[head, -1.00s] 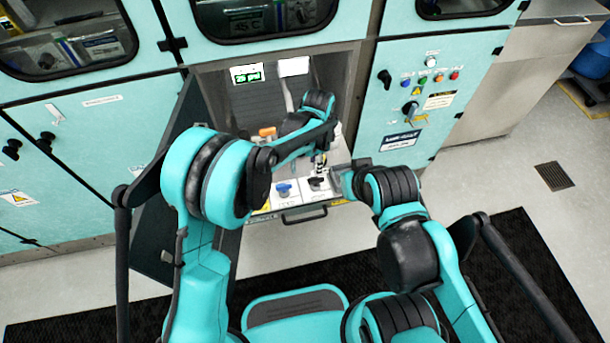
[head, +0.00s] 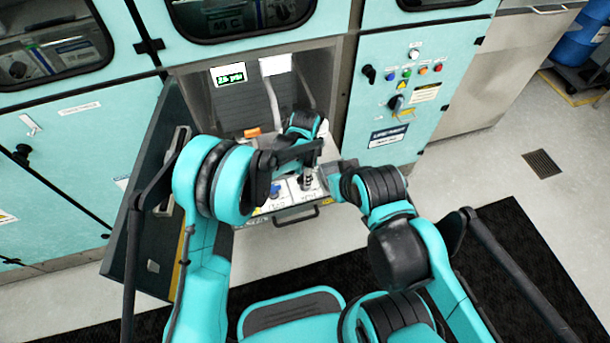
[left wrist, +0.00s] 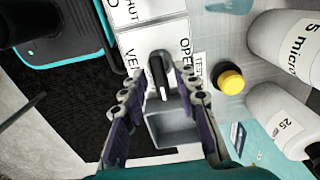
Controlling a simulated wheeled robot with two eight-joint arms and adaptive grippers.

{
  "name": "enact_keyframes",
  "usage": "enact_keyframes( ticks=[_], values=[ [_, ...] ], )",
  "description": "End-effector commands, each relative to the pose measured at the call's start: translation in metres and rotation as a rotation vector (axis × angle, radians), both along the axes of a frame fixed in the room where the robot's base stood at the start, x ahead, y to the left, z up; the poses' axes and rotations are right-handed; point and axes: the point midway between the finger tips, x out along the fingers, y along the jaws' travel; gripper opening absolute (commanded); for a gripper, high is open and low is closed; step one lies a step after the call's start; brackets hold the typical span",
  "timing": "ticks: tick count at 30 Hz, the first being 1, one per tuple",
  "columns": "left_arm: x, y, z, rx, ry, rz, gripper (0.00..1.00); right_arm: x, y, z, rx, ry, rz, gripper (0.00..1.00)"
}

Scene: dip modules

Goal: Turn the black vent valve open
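The black vent valve handle (left wrist: 160,75) stands on a white plate in the left wrist view, with partly hidden lettering for vent, open and shut around it. My left gripper (left wrist: 163,82) is open, with its two fingertips on either side of the handle and gaps still visible. In the head view, my left gripper (head: 308,181) points down at the panel in the open bay, and the valve there is mostly hidden by it. My right arm's end (head: 345,180) is just right of the bay's front; its fingers cannot be made out.
A blue knob (head: 275,192) sits left of the valve in the head view. A drawer-style handle (head: 296,215) is at the panel's front edge. A black and yellow button (left wrist: 230,82) and white cylinders (left wrist: 285,45) stand near my left fingers. An open dark door (head: 150,200) flanks the bay.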

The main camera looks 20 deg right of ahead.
Motion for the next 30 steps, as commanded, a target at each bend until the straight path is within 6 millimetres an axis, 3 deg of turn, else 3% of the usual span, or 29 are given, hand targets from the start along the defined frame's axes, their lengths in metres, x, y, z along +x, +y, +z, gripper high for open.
enact_keyframes(
  ticks=[1,3,17,30],
  values=[
    [0.0000,0.0000,0.0001,0.000,0.000,0.000,0.11,0.0000,0.0000,0.0000,0.000,0.000,0.000,0.00],
    [0.0000,0.0000,0.0002,0.000,0.000,0.000,0.00,0.0000,0.0000,0.0000,0.000,0.000,0.000,0.00],
    [0.0001,-0.0001,0.0000,0.000,0.000,0.058,0.00,0.0000,0.0000,-0.0012,0.000,0.000,0.000,0.00],
    [0.0005,-0.0003,-0.0001,0.000,-0.001,0.403,0.00,0.0000,0.0000,-0.0060,0.000,0.000,0.000,0.00]
  ],
)
